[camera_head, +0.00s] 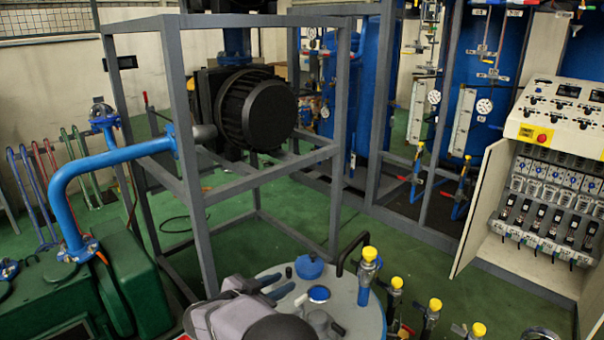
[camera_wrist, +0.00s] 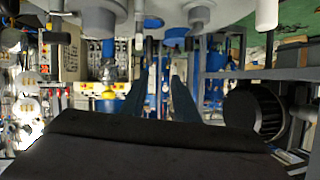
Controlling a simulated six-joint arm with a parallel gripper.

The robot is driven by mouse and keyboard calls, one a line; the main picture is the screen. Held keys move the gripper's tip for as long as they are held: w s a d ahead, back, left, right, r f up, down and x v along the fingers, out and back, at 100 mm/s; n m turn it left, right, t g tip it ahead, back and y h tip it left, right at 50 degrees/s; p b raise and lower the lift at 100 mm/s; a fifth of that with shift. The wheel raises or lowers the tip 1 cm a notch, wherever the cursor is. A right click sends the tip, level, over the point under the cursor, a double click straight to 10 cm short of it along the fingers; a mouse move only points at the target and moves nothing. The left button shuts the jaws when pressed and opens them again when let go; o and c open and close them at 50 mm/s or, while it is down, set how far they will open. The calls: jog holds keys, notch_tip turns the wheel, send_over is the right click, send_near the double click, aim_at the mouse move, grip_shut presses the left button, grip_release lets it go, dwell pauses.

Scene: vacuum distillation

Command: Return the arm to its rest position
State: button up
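My arm shows at the bottom centre of the head view as grey and dark rounded links, over the left side of a grey round vessel lid (camera_head: 340,315). In the wrist view my gripper (camera_wrist: 162,85) shows two dark fingers pointing up the picture. They stand apart, with only background between them, so it looks open and empty. A broad dark part of my own wrist fills the bottom of that view.
Yellow-capped valves (camera_head: 368,262) rise at the lid's right. A grey frame (camera_head: 185,120) carries a black motor (camera_head: 258,112), also in the wrist view (camera_wrist: 255,112). A green machine (camera_head: 125,275) with a blue pipe (camera_head: 62,200) stands left. A control cabinet (camera_head: 560,125) stands right. Green floor is open between.

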jog(key=w+d+r+n+t+y, duration=0.1)
jog(key=w+d+r+n+y, duration=0.3)
jog(key=y, duration=0.3)
jog(key=s+d+f+n+g+y, duration=0.1)
jog(key=s+d+g, duration=0.1)
jog(key=s, duration=0.4)
jog(key=s+d+f+n+g+y, duration=0.1)
jog(key=s+d+f+g, duration=0.1)
jog(key=s, duration=0.4)
jog(key=s+d+f+n+g+y, duration=0.1)
jog(key=s+d+f+n+g, duration=0.1)
jog(key=s+d, duration=0.2)
jog(key=shift+s+f+g, duration=0.1)
jog(key=shift+s+g, duration=0.3)
jog(key=shift+s, duration=1.2)
jog(key=s+d+f+g+h, duration=0.1)
jog(key=s+d+g, duration=0.1)
jog(key=s+d, duration=0.3)
jog(key=s+d+f+g+h, duration=0.1)
jog(key=s+d+f+g, duration=0.1)
jog(key=s, duration=1.1)
jog(key=d+g, duration=0.1)
jog(key=d, duration=0.1)
jog(key=shift+s+d, duration=0.15)
jog(key=shift+d, duration=0.2)
jog(key=shift+f, duration=0.1)
notch_tip(320, 180, down, 13)
jog(key=b, duration=1.2)
